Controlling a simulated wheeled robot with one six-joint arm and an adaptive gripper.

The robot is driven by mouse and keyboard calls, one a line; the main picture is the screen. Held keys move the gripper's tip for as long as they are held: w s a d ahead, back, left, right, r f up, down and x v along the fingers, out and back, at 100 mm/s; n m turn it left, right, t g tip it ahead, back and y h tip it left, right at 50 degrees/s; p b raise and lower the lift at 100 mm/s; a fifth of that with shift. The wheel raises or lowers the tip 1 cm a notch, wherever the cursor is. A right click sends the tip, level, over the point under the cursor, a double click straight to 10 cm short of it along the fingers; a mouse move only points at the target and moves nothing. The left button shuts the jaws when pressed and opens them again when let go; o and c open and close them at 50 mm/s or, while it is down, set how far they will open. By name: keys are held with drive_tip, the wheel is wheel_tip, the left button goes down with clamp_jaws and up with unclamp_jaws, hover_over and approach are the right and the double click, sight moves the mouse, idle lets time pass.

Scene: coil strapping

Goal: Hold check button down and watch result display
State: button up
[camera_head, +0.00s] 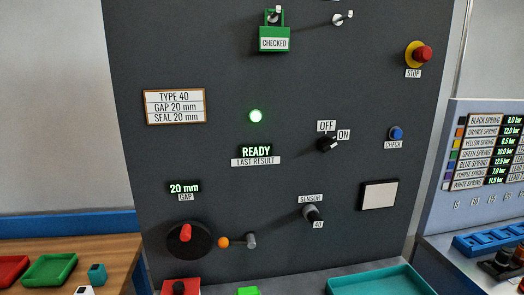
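The blue check button (396,133) is on the right side of the dark panel, above a label reading CHECK (393,145). Nothing touches it. The result display (256,152) in the middle of the panel reads READY in green, above a LAST RESULT label. My gripper is not in view.
A red STOP button (422,54) sits above the check button. An OFF/ON knob (327,144) and a SENSOR knob (312,214) are to its left. A teal tray (382,281) is below. The panel front around the check button is clear.

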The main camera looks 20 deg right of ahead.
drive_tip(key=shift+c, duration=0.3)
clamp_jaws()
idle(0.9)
